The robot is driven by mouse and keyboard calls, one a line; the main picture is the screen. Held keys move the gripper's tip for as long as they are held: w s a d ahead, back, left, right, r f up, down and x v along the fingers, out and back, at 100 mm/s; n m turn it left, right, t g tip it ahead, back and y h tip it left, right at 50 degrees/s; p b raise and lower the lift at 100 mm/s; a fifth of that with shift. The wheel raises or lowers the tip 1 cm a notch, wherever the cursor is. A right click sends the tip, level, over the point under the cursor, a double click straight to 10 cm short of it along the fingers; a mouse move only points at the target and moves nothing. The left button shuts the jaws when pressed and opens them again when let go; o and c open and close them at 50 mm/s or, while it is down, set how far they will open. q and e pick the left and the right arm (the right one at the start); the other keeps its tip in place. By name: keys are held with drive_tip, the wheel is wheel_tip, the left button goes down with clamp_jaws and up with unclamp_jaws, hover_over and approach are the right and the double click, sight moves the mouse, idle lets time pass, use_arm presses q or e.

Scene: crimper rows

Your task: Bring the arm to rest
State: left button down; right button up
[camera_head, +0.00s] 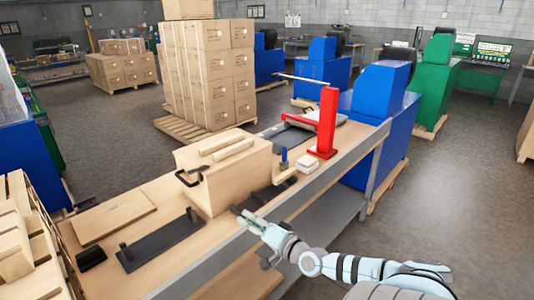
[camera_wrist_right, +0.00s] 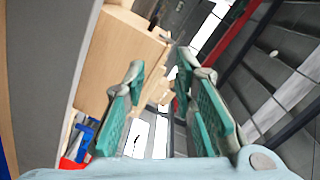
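My right arm comes in from the lower right of the head view, and its gripper (camera_head: 248,218) is at the near edge of the workbench (camera_head: 170,185), in front of the wooden box. In the right wrist view the two green-padded fingers of this gripper (camera_wrist_right: 158,78) stand apart with nothing held between them. My left gripper is not in view.
The bench carries a wooden box (camera_head: 225,178), a flat board (camera_head: 112,215), a dark metal plate (camera_head: 160,243) and a red stand (camera_head: 326,125). Stacked cartons (camera_head: 208,75) and blue machines (camera_head: 382,95) stand beyond. Open floor (camera_head: 460,185) lies at the right.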

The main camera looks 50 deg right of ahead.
drive_tip(key=shift+s+d+f+n+g, duration=0.2)
drive_tip(key=shift+f+n, duration=0.2)
drive_tip(key=shift+f, duration=0.35)
drive_tip(key=shift+s+d+f+n+g, duration=0.2)
drive_tip(key=shift+f+n, duration=0.2)
drive_tip(key=shift+f, duration=0.35)
drive_tip(key=shift+w, duration=0.15)
